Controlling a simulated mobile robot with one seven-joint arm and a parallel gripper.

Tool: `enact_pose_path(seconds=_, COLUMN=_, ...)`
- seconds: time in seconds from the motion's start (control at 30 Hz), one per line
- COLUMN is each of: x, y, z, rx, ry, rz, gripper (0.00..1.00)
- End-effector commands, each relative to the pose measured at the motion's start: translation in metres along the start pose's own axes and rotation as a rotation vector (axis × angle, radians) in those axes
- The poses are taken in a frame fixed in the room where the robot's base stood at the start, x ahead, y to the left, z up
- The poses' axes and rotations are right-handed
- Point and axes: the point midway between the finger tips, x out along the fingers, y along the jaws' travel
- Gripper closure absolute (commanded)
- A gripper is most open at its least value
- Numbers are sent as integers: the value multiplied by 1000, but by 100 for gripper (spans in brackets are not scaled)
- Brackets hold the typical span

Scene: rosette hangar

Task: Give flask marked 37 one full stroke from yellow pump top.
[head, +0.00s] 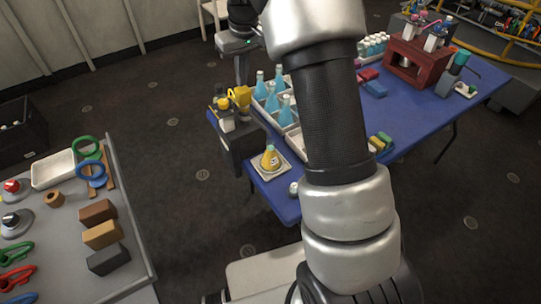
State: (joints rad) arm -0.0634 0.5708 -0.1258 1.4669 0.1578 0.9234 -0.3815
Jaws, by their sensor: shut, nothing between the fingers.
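A small conical flask (270,158) with yellow-orange contents stands upright on a pale square pad (283,170) at the blue table's near left corner. Its label is too small to read. A yellow pump top (241,97) sits on a dark stand at the table's left edge, behind and left of the flask. A second yellow-topped dispenser (223,107) stands just left of it. My gripper (241,82) points down, shut and empty, just above or behind the yellow pump top. I cannot tell whether they touch. My arm hides the middle of the blue table.
Blue flasks (284,107) stand in a white tray behind the yellow flask. A red-brown rack (416,62) stands at the back right of the blue table (440,105). A grey bench (130,235) at left holds blocks, rings and clamps. Bare floor lies between them.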

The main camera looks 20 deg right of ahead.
Motion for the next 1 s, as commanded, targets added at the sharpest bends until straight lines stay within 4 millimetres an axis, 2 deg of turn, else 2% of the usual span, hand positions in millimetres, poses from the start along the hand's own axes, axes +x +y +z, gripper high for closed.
enact_pose_path(seconds=0.1, x=-12, y=0, z=-3, rx=0, ry=1, rz=0, gripper=100)
enact_pose_path(seconds=1.0, x=-72, y=0, z=-15, rx=0, ry=3, rz=0, gripper=100)
